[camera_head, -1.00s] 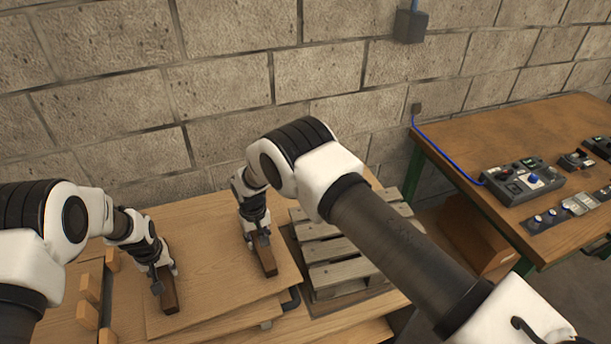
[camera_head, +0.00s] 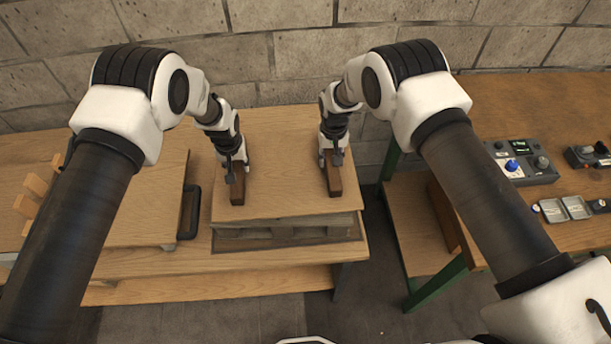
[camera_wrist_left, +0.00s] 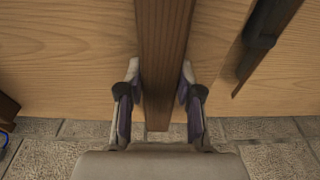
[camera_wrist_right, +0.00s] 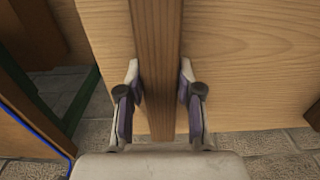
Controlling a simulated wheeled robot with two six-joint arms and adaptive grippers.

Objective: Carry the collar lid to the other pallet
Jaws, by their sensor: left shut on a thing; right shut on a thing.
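The collar lid (camera_head: 285,180) is a flat light-wood board with two dark brown bar handles. It lies level over the grey slatted pallet (camera_head: 285,234), covering most of it; I cannot tell whether it touches. My left gripper (camera_head: 236,174) is shut on the left handle (camera_head: 237,193), also seen between its fingers in the left wrist view (camera_wrist_left: 163,50). My right gripper (camera_head: 331,164) is shut on the right handle (camera_head: 334,185), also seen in the right wrist view (camera_wrist_right: 156,50). The other pallet's slats, at left, are hidden under wood and my left arm.
Wooden blocks (camera_head: 35,186) stand at the far left. A workbench (camera_head: 575,225) with control boxes (camera_head: 520,163) is at right. A block wall (camera_head: 290,60) runs behind.

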